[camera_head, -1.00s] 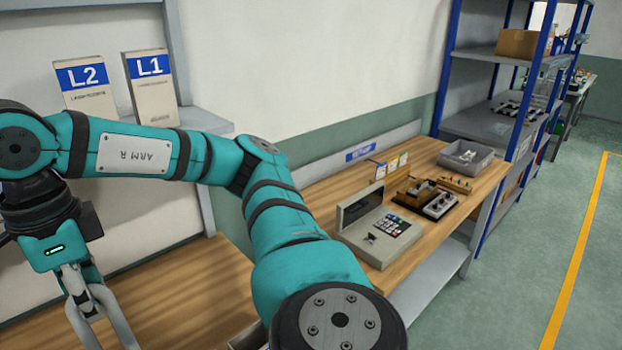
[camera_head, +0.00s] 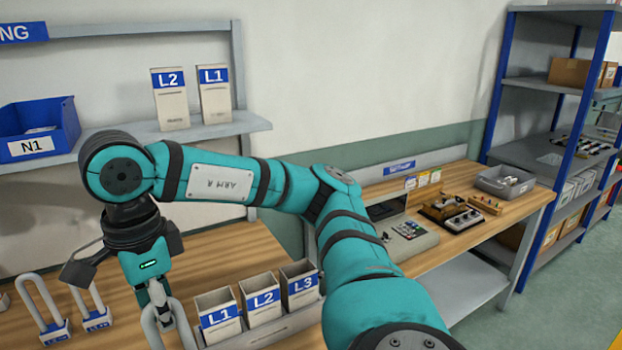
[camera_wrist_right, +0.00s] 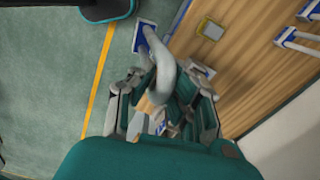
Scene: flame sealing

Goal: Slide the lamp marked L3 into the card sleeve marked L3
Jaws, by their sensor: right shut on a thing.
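My right gripper (camera_head: 160,298) hangs over the bench at the lower left of the head view. It is shut on a white U-shaped lamp (camera_head: 152,328). In the wrist view the lamp's curved tube (camera_wrist_right: 161,68) and blue-and-white base show; its marking cannot be read. The open card sleeve L3 (camera_head: 300,285) stands in a grey holder (camera_head: 285,326), to the right of the gripper and apart from it. Sleeves L1 (camera_head: 220,317) and L2 (camera_head: 262,300) stand beside it in the holder. My left gripper is not in view.
Two other lamps (camera_head: 40,310) (camera_head: 92,305) stand on the bench at left. Boxes marked L2 (camera_head: 171,100) and L1 (camera_head: 214,95) stand on the wall shelf, with a blue bin N1 (camera_head: 35,130) to their left. My forearm crosses just right of the sleeves.

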